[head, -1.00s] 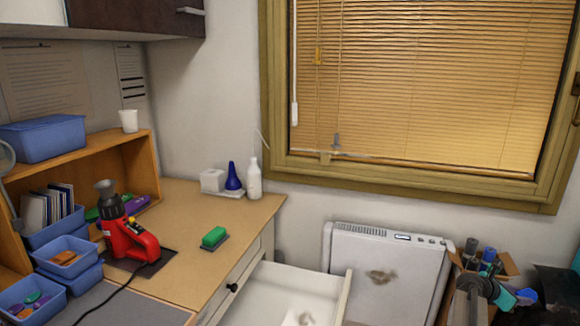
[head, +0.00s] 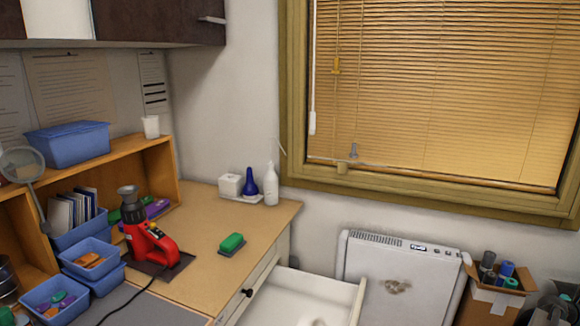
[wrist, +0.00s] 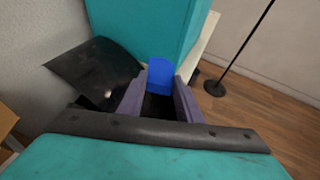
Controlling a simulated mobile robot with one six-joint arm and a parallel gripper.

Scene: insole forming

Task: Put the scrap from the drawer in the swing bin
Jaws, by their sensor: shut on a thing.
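In the wrist view my gripper (wrist: 160,90) is shut on a small bright blue piece (wrist: 160,74), which shows between the fingertips and looks like the scrap. In the head view the white drawer (head: 345,305) stands open under the desk, cut by the lower picture edge. A pale shape (head: 318,322) shows inside it, mostly cut off. I cannot make out a swing bin for certain in either view.
In the wrist view a dark glossy panel (wrist: 90,68) is left of the fingers, with a thin black stand (wrist: 228,65) to the right. A white heater (head: 400,280) and a cardboard box (head: 490,305) of rolls stand right of the drawer.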

